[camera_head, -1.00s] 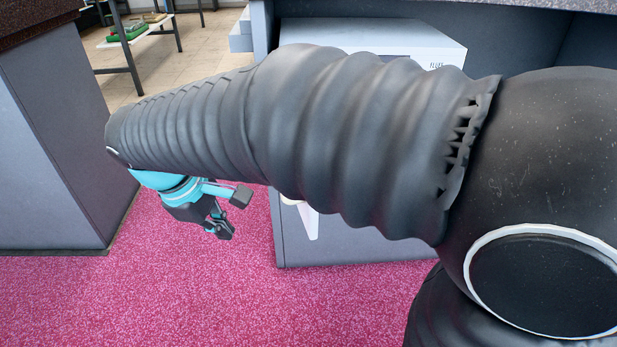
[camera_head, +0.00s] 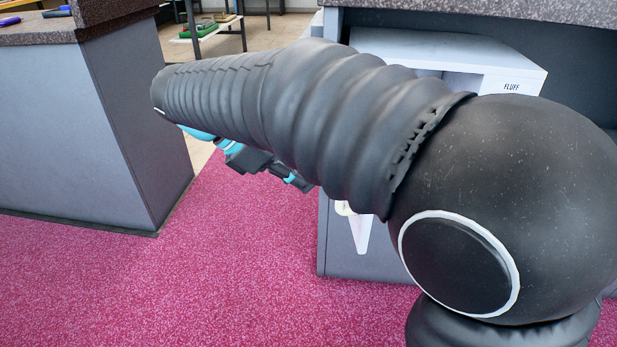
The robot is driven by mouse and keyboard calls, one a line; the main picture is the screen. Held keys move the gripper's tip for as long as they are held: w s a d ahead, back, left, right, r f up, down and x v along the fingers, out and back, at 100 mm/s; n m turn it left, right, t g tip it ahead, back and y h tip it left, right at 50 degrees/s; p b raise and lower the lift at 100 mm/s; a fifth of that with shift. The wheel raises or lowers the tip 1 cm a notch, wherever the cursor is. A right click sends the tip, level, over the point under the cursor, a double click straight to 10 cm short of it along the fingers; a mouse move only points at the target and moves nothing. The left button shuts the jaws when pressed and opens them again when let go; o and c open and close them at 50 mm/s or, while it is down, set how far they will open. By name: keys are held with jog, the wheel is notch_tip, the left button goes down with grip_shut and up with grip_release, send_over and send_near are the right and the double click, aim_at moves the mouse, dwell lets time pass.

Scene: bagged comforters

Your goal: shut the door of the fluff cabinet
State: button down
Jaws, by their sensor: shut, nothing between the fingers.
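The fluff cabinet (camera_head: 515,82) is a white box labelled "FLUFF", under the counter at the upper right. My arm crosses in front and hides much of it. A white panel corner (camera_head: 360,232), apparently part of its open door, shows below my arm; how far the door stands open is hidden. My gripper (camera_head: 302,184), black and cyan, is shut and empty. It shows below the forearm, to the left of the panel corner and pointing right. A gap shows between them in the picture.
A grey counter block (camera_head: 95,125) with a speckled top stands at the left. A grey counter side (camera_head: 335,245) borders the cabinet. Pink carpet (camera_head: 220,270) lies clear between them. A table (camera_head: 215,28) with green items stands behind.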

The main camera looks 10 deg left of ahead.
jog(key=w+d+f+b, duration=0.1)
jog(key=d+f, duration=0.4)
jog(key=d, duration=0.4)
jog(key=shift+w, duration=0.35)
